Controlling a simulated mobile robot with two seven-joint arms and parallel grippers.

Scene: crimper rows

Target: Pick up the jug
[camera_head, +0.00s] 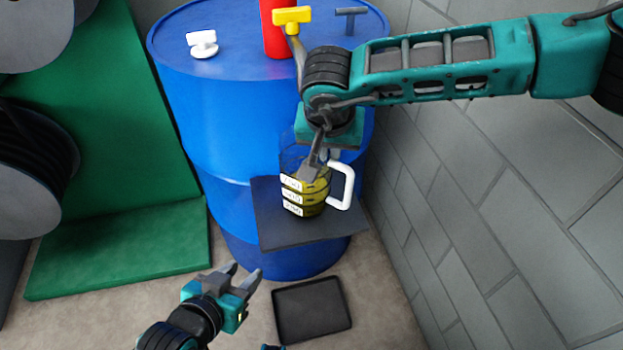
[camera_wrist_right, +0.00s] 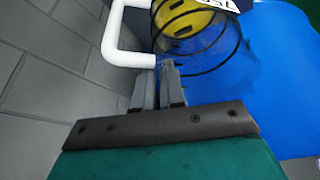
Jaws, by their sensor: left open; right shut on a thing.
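The jug (camera_head: 306,197) is clear, with yellow liquid, dark rings, white labels and a white handle on its right. It is upright over a dark square board at the front of the blue drum; I cannot tell whether its base touches the board. My right gripper (camera_head: 313,168) comes down from above and is shut on the jug's wall near the rim. In the right wrist view the fingers (camera_wrist_right: 172,72) pinch the wall of the jug (camera_wrist_right: 190,45) close to the handle (camera_wrist_right: 112,40). My left gripper (camera_head: 245,271) is open and empty, low and left of the board.
The blue drum (camera_head: 215,110) carries a white tap-like piece (camera_head: 203,43), a red cylinder (camera_head: 275,32), a yellow piece (camera_head: 291,17) and a dark T-shaped piece (camera_head: 350,16). The dark board (camera_head: 272,226) juts out. A black tray (camera_head: 313,310) lies on the floor. A block wall (camera_head: 480,190) bounds the right.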

